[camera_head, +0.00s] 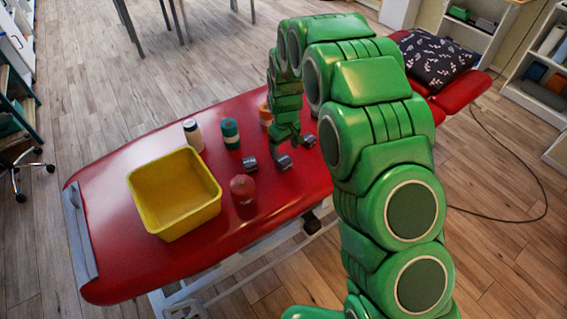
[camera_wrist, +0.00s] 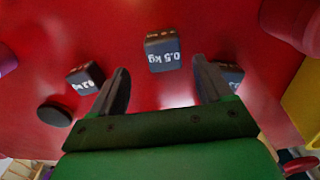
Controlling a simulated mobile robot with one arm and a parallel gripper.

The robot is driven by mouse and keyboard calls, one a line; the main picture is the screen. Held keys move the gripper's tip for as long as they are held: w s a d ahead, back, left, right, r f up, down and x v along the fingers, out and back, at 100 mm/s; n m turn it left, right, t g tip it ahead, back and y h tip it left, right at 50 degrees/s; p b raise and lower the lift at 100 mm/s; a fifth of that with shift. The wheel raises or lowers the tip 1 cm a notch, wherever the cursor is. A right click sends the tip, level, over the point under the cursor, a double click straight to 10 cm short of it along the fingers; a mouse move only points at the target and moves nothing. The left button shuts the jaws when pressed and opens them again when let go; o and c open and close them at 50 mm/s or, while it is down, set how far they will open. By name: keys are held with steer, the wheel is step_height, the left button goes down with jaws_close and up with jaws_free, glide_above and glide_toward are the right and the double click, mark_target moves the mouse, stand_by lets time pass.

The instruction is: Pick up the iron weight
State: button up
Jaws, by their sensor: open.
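Three small dark grey weights lie on the red treatment table. The middle weight (camera_head: 284,162) is just below my gripper (camera_head: 291,138); in the wrist view this weight (camera_wrist: 162,52) reads "0.5 kg" and lies ahead of the gap between my fingers. Another weight (camera_head: 250,163) is to its left, and a third weight (camera_head: 309,141) is to its upper right. In the wrist view, one weight (camera_wrist: 85,78) sits left of the fingers and one (camera_wrist: 231,75) sits right, partly hidden by a finger. My gripper (camera_wrist: 163,88) is open with nothing between its fingers.
A yellow bin (camera_head: 175,228) stands on the table (camera_head: 110,200) at the left. A dark red container (camera_head: 242,189) stands near the weights. Behind are a white bottle (camera_head: 193,135), a teal roll (camera_head: 230,133) and an orange item (camera_head: 265,114). A patterned pillow (camera_head: 437,58) lies at the far end.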

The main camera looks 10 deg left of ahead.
mark_target(283, 158)
steer(key=shift+s+a+f, duration=0.1)
steer(key=shift+s+f, duration=0.05)
steer(key=shift+f, duration=1.35)
steer(key=shift+s+f, duration=0.15)
steer(key=shift+f, duration=1.3)
steer(key=c, duration=1.5)
steer(key=shift+o, duration=0.2)
steer(key=shift+r, duration=0.1)
steer(key=shift+r, duration=0.65)
steer(key=s+d+r, duration=0.2)
steer(key=s+r, duration=0.3)
steer(key=s, duration=0.1)
steer(key=s+d+r, duration=0.3)
steer(key=s+r, duration=0.3)
steer(key=shift+s+d+r, duration=0.3)
steer(key=shift+s+d, duration=0.05)
